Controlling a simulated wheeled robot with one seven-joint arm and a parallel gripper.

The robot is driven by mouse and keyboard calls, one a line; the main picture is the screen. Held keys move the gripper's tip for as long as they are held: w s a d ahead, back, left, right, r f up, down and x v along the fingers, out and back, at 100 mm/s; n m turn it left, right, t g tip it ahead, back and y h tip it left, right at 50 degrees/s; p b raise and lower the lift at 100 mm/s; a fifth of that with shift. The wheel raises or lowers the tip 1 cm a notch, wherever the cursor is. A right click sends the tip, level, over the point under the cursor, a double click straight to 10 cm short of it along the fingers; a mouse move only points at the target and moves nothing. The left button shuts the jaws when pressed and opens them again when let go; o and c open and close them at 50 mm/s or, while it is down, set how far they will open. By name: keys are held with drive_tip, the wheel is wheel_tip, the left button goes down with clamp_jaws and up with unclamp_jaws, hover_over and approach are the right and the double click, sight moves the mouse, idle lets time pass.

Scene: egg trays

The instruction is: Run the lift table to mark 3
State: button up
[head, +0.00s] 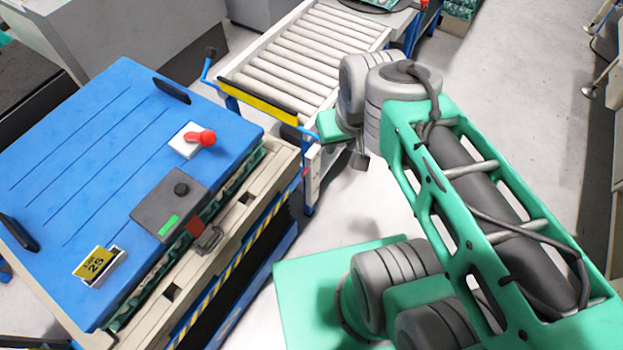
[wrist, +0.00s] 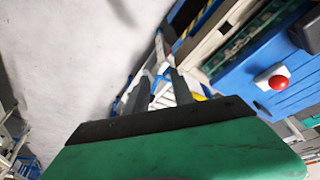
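The lift table (head: 237,278) stands at the left with a black-and-yellow striped edge, carrying a stack under a blue lid (head: 95,125). On the lid are a grey box (head: 158,215) with a black knob and a green light, and a red-knobbed lever (head: 203,138) on a white plate. The red knob also shows in the wrist view (wrist: 278,82). A pale upright strip (head: 312,178) stands by the table's far corner; its marks are too small to read. My gripper (wrist: 160,88) is open and empty, with its fingers apart, right of the lever in the head view.
A roller conveyor (head: 300,55) with a yellow end bar (head: 265,102) lies beyond the table. A yellow card reading 25 (head: 97,263) stands on the lid. A metal latch (head: 208,239) sits on the near side. Pale floor (head: 520,80) is clear at the right.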

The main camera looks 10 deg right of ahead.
drive_tip(key=shift+c, duration=0.4)
clamp_jaws()
idle(1.4)
